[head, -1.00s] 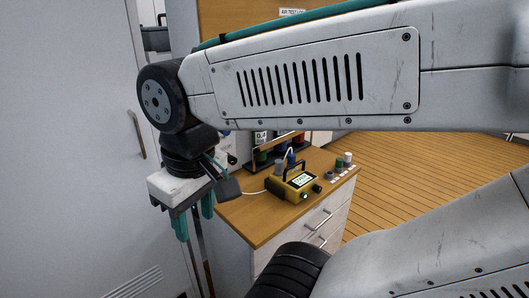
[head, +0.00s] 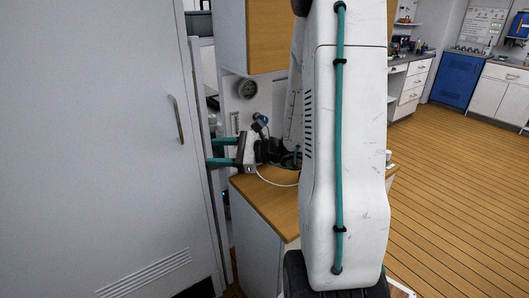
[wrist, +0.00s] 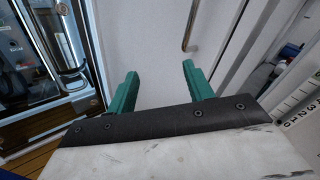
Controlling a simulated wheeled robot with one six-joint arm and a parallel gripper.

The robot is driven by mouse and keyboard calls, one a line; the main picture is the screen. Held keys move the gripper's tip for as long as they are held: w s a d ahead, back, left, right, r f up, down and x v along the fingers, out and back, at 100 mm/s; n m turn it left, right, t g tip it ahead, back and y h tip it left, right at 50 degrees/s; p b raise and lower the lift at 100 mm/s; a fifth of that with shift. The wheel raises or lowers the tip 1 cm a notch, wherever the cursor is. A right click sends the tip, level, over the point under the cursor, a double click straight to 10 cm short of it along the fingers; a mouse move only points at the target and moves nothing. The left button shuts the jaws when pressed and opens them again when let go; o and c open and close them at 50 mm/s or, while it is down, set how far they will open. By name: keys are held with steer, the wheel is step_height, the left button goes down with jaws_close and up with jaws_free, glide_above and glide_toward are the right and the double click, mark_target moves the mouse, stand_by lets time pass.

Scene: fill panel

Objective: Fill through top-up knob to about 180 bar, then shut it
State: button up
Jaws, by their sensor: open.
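The panel (head: 268,98) is a pale upright board behind the wooden-topped counter, partly hidden by my arm. A round gauge (head: 247,89) sits on it; its reading is too small to make out. A small blue knob-like part (head: 260,118) shows below the gauge, just above my wrist; I cannot tell whether it is the top-up knob. My gripper (head: 210,152) points left, its teal fingers apart and empty, in front of the gap between the door and the panel. In the wrist view my gripper (wrist: 160,70) is open with nothing between the fingers.
A tall grey door (head: 120,150) with a handle stands close on the left. The wooden counter (head: 268,205) lies below my gripper, with a white cable on it. A wooden cupboard (head: 271,35) hangs above the panel. Open plank floor (head: 440,200) lies to the right.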

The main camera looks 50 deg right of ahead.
steer(key=s+d+f+m+t+h, duration=0.1)
steer(key=d+f+m+h, duration=0.3)
steer(key=d, duration=0.3)
steer(key=s+d+f+m+t+h, duration=0.1)
steer(key=d+f+m+h, duration=0.3)
steer(key=d, duration=0.4)
steer(key=s+d+f+m+t+h, duration=0.1)
steer(key=s+d+f+m+h, duration=0.2)
steer(key=d+m+h, duration=0.3)
steer(key=shift+d+f+t, duration=0.3)
steer(key=shift+d+f, duration=0.4)
steer(key=shift+w+d+h, duration=0.2)
steer(key=shift+w+h, duration=0.05)
steer(key=shift+h, duration=0.05)
steer(key=x, duration=0.7)
steer(key=shift+a, duration=0.1)
